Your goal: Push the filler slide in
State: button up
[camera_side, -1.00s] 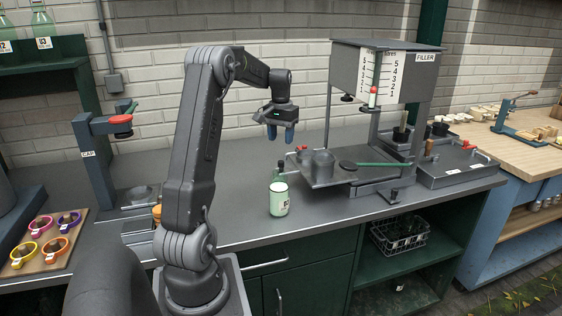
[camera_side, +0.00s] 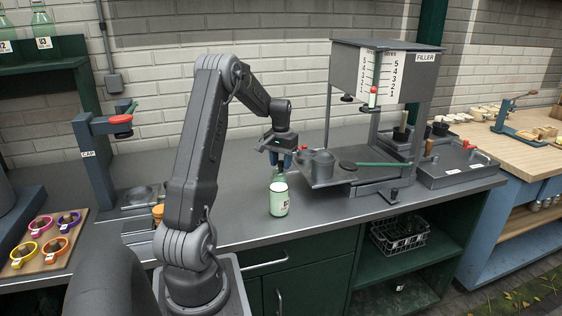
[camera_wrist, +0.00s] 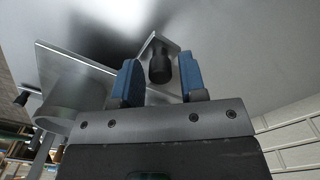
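The filler slide (camera_side: 325,181) is a grey metal plate that sticks out to the left from the filler (camera_side: 395,80) in the side view. A grey cup (camera_side: 319,162) stands on it. My gripper (camera_side: 282,166) is lowered at the slide's left end, behind the bottle. In the wrist view my gripper (camera_wrist: 160,80) has its two blue fingers spread apart. A dark knob (camera_wrist: 160,68) on a small plate shows in the gap between them; contact is not visible. The slide's plate (camera_wrist: 75,78) shows to the left.
A green bottle with a white label (camera_side: 279,197) stands on the counter just in front of my gripper. The capping stand (camera_side: 88,155) is at the left.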

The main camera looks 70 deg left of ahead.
aim_at(321, 154)
grip_shut()
jog(key=w, duration=1.4)
jog(key=shift+r, duration=0.1)
jog(key=shift+o, duration=1.2)
grip_release()
notch_tip(321, 154, up, 14)
